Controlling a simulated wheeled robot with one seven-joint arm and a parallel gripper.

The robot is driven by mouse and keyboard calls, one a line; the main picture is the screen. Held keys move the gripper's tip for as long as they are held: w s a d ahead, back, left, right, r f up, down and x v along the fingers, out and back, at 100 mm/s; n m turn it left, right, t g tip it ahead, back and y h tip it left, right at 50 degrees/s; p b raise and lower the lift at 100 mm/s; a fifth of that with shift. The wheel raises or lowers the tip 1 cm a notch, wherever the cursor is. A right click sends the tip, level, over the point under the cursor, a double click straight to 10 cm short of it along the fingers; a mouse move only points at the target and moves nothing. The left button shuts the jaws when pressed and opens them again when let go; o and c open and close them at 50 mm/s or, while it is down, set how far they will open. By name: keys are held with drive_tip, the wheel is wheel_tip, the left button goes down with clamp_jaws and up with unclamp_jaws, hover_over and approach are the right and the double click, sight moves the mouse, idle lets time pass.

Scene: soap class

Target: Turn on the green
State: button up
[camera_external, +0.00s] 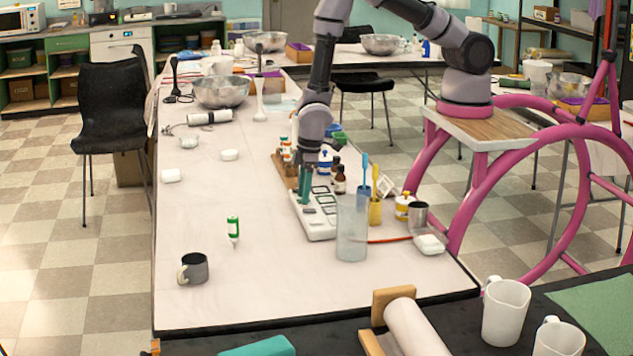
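A white panel (318,228) with several dark-edged square switches lies on the long white table, left of a tall clear cylinder. Some switches look greenish, but they are too small for me to tell which one is green or whether any is on. My gripper (304,198) points straight down over the far left part of the panel. Its teal, narrow tip is at or just above the panel; I cannot tell whether it touches. The finger gap does not show clearly. The part of the panel behind the tip is hidden.
The clear cylinder (352,228) stands close to the panel's right. Small bottles (340,180) and a wooden rack (285,170) crowd the far side. A yellow cup with brushes (375,211) stands at right.

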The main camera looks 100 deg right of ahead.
wheel_tip(320, 180, up, 11)
drive_tip(key=s, duration=0.1)
drive_tip(key=shift+s+f, duration=0.15)
drive_tip(key=shift+s, duration=0.05)
idle(0.5)
drive_tip(key=s+d+r+m+t+y, duration=0.1)
drive_tip(key=s+r, duration=0.2)
drive_tip(key=r, duration=1.1)
drive_tip(key=s+r+m+t, duration=0.15)
drive_tip(key=s+r, duration=0.25)
drive_tip(key=r, duration=1)
drive_tip(key=s+r+m+t, duration=0.1)
drive_tip(key=s+r, duration=0.5)
drive_tip(key=s, duration=0.3)
drive_tip(key=s+r+t+y, duration=0.1)
drive_tip(key=s+r+t, duration=0.1)
drive_tip(key=s+r, duration=0.5)
drive_tip(key=shift+s+a+m, duration=0.25)
drive_tip(key=shift+s+m, duration=0.1)
drive_tip(key=shift+s, duration=0.55)
